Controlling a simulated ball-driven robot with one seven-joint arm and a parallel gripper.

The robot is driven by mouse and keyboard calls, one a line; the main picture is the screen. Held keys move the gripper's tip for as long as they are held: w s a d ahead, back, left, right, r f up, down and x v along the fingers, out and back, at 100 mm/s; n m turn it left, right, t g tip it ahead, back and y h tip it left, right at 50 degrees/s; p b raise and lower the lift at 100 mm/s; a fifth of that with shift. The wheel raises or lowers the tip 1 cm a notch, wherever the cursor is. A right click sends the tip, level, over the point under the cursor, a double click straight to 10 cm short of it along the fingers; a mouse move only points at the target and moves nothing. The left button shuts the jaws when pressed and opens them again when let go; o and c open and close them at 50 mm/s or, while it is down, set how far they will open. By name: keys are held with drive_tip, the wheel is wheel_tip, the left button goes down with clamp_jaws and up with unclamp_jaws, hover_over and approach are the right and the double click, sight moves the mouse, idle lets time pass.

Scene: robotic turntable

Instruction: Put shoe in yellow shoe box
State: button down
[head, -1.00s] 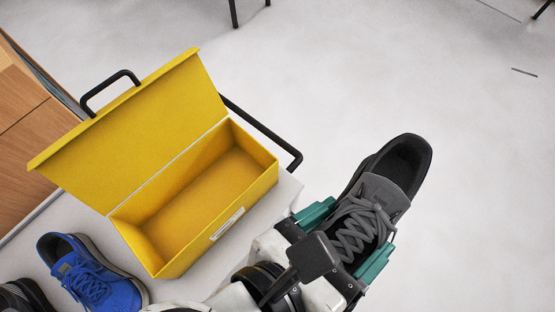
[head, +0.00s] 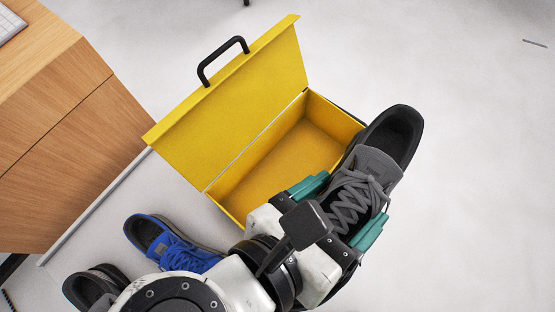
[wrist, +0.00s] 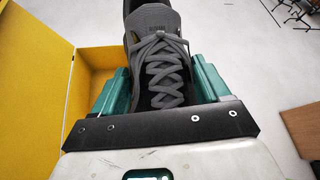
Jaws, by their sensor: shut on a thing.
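A dark grey shoe with grey laces (head: 382,165) is held between the teal fingers of my gripper (head: 340,212). Its heel end points up and right in the head view. It also fills the upper middle of the wrist view (wrist: 160,60). The yellow shoe box (head: 235,205) stands with its lid (head: 235,105) open and its inside empty where I can see it. The shoe is at the right edge of the box in the head view and covers part of that rim. In the wrist view the box (wrist: 88,62) is to the left of the shoe.
A blue shoe (head: 165,240) and another dark shoe (head: 95,285) sit on the pale surface (head: 90,205) left of my arm. A wooden cabinet (head: 70,130) is at the left. The lid has a black handle (head: 222,60).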

drive_tip(key=w+a+f+b, duration=0.3)
drive_tip(key=w+f+b, duration=0.1)
drive_tip(key=w+f, duration=0.2)
drive_tip(key=w+a+f+b, duration=0.3)
drive_tip(key=w+f+b, duration=0.2)
drive_tip(key=w+f, duration=0.1)
drive_tip(key=shift+a+f, duration=0.35)
drive_tip(key=shift+f, duration=0.1)
drive_tip(key=shift+f+b, duration=0.4)
drive_tip(key=shift+b, duration=0.15)
drive_tip(key=shift+f, duration=0.2)
unclamp_jaws()
